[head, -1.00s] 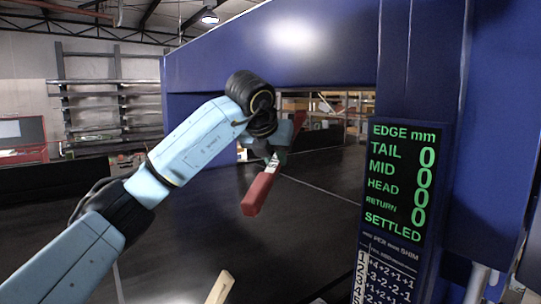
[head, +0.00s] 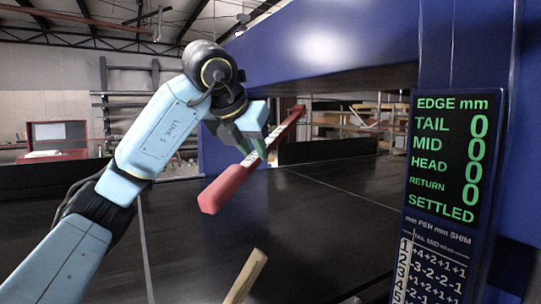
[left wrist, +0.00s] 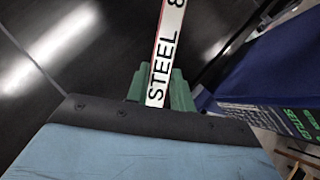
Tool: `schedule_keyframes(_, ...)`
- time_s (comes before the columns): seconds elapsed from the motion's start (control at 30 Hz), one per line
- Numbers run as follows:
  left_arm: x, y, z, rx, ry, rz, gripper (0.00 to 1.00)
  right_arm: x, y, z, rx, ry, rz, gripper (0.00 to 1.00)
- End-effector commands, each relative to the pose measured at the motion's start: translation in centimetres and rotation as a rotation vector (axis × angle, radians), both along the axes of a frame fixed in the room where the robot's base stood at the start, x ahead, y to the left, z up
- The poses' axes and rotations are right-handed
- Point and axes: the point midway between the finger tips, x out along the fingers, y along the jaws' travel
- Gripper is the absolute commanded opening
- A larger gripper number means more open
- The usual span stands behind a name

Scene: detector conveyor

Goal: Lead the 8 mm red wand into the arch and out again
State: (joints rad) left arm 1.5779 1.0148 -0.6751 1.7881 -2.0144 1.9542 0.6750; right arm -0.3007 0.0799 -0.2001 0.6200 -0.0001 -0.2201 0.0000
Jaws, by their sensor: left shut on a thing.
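The red wand (head: 222,190) has a white label in its middle; the left wrist view shows "STEEL 8" on it (left wrist: 165,50). My left gripper (head: 252,143) is shut on the wand around the label, with green fingers (left wrist: 160,88). The wand is held above the dark belt, slanting from its near end at lower left to its far end at upper right. The blue arch (head: 335,42) spans the belt. The wand's far end shows against the arch opening; I cannot tell how deep it reaches. My right gripper is out of view.
The display (head: 446,155) on the arch's right post reads zeros for TAIL, MID, HEAD and RETURN, with SETTLED below. A shim table (head: 432,265) is under it. A wooden stick (head: 246,275) shows at the bottom. The dark belt (head: 310,220) is largely clear.

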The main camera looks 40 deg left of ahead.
Motion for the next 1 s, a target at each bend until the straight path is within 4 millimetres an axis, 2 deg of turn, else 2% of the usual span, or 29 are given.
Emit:
schedule_keyframes(0.17,-2.4,1.1,-0.1,0.001,-0.004,0.003,0.0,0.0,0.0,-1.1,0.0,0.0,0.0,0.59)
schedule_keyframes(1.0,-13.3,5.6,0.0,0.0,-0.003,0.005,0.0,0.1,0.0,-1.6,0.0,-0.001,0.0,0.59)
